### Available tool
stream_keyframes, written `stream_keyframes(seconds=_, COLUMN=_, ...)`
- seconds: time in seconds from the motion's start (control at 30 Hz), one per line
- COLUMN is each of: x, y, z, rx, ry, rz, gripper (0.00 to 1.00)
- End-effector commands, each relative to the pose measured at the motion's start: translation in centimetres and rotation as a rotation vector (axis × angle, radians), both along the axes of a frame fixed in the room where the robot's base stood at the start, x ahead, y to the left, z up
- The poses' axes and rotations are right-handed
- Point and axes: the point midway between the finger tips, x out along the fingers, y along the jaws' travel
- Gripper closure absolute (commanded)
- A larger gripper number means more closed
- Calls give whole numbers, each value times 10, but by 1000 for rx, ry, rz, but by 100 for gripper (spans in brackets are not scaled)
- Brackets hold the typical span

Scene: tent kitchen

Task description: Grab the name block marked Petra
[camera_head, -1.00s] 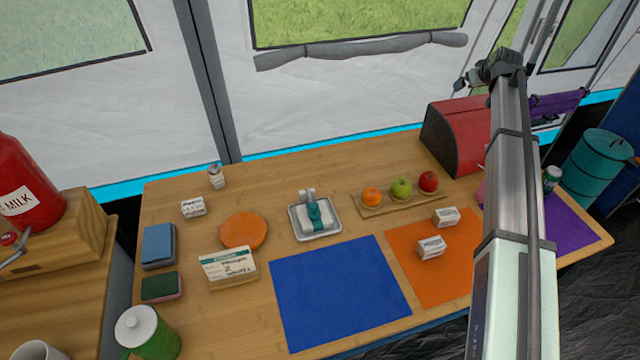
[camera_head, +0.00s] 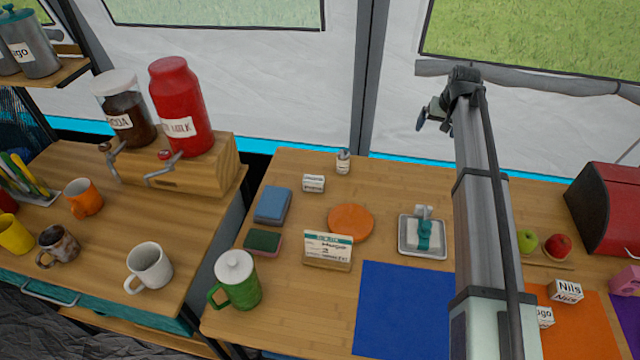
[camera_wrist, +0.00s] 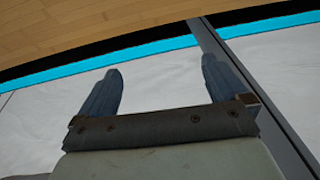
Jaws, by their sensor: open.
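A small white name block (camera_head: 313,183) stands at the back left of the right-hand wooden table. Its lettering is too small to read surely now; in the earlier head view it looks like Petra. Two other white name blocks lie on the orange mat: one marked Nils (camera_head: 566,290), and one (camera_head: 544,317) partly hidden by my arm, showing "ugo". My gripper (camera_head: 432,117) is raised in front of the tent wall, beyond and right of the first block, touching nothing. In the wrist view my gripper (camera_wrist: 162,92) has its fingers apart with nothing between them.
Near the first block are a small jar (camera_head: 343,162), a blue sponge (camera_head: 272,205), an orange disc (camera_head: 351,222) and a card stand (camera_head: 328,249). A green jug (camera_head: 236,281) stands at the front left. A butter dish (camera_head: 422,236) stands beside my arm.

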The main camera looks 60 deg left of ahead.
Motion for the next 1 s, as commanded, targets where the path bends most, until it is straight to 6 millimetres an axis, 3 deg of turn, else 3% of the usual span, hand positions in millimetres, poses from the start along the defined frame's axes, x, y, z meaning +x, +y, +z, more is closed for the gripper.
stream_keyframes(seconds=0.1, x=-57, y=42, z=-8, rx=-41, ry=43, rz=23, gripper=0)
stream_keyframes(seconds=0.3, x=-151, y=98, z=-19, rx=-119, ry=105, rz=47, gripper=0)
stream_keyframes(seconds=0.6, x=-284, y=151, z=-32, rx=-239, ry=157, rz=68, gripper=0)
stream_keyframes(seconds=0.8, x=-329, y=163, z=-36, rx=-284, ry=167, rz=70, gripper=0)
stream_keyframes(seconds=1.0, x=-338, y=165, z=-42, rx=-294, ry=170, rz=69, gripper=0)
